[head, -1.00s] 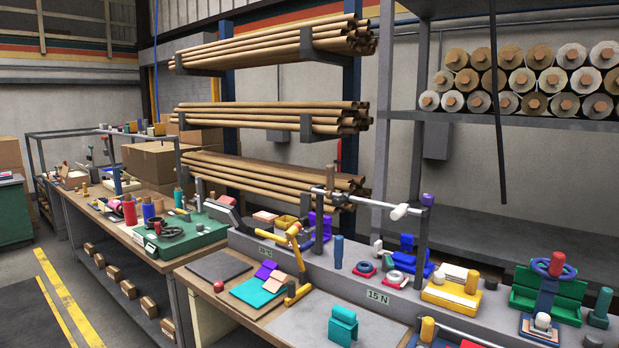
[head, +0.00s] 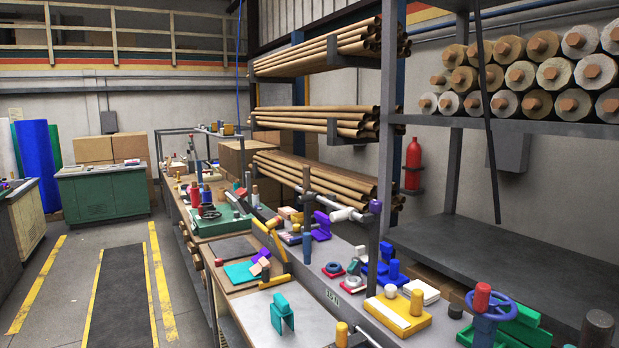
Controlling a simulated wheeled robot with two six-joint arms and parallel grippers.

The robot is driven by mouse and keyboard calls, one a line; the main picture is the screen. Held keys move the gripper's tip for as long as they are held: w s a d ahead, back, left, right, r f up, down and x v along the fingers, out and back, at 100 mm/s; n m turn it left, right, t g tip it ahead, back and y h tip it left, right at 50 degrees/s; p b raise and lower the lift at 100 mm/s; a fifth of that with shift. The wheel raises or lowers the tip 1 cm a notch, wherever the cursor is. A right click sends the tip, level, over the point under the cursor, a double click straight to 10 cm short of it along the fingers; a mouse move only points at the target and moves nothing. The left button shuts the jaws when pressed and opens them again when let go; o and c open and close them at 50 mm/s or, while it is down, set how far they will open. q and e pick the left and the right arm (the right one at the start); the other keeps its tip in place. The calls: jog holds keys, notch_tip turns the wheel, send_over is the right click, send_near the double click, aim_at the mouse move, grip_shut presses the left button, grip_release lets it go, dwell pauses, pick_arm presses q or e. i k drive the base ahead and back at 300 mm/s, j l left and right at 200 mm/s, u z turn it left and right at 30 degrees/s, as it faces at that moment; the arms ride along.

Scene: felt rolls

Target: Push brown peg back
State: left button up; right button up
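No peg is plainly brown enough to be sure of. A reddish-brown peg (head: 482,296) stands upright on the hub of a blue handwheel (head: 492,317) at the lower right in the head view. A slimmer grey-brown upright piece (head: 306,178) tops a post on the bench further back; I cannot tell if it is a peg. Neither of my grippers is in view.
A long bench (head: 318,308) runs away with a teal block (head: 282,314), yellow block (head: 398,316) and several fixtures. A dark slanted bar (head: 488,120) hangs before the right shelf (head: 480,250). Open floor (head: 124,295) with yellow lines lies left; a green cabinet (head: 102,193) stands beyond.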

aim_at(306, 168)
jog(key=i+j+z, duration=0.4)
jog(key=i+j, duration=0.4)
jog(key=j, duration=0.1)
